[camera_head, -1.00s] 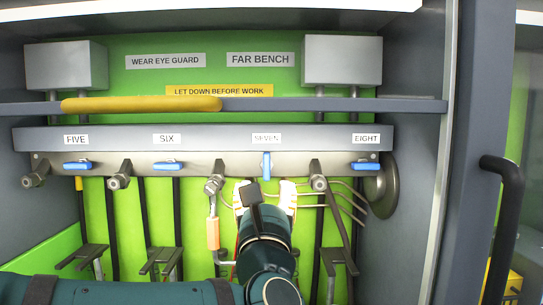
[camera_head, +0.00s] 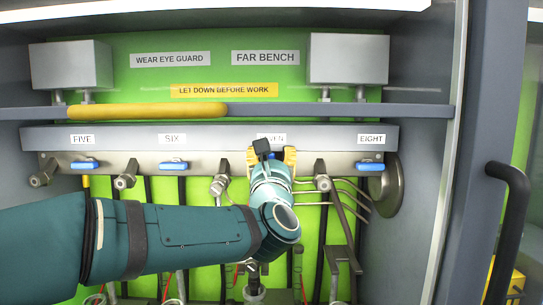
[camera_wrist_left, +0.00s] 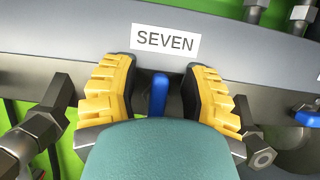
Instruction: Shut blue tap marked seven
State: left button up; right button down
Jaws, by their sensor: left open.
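The blue tap marked seven (camera_wrist_left: 158,95) shows in the left wrist view just under the SEVEN label (camera_wrist_left: 165,41). Its handle stands upright, pointing down from the rail. My left gripper (camera_wrist_left: 157,88) is open, with one yellow-padded finger on each side of the handle and a gap on both sides. In the head view my left gripper (camera_head: 271,157) covers the tap and part of its label (camera_head: 272,137). My right gripper is not in view.
Taps five (camera_head: 86,165), six (camera_head: 173,166) and eight (camera_head: 369,167) have level blue handles on the same grey rail (camera_head: 220,140). Metal fittings (camera_head: 220,185) stick out between the taps. A bar with a yellow sleeve (camera_head: 147,111) runs above the rail.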

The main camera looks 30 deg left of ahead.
pick_arm(q)
grip_shut()
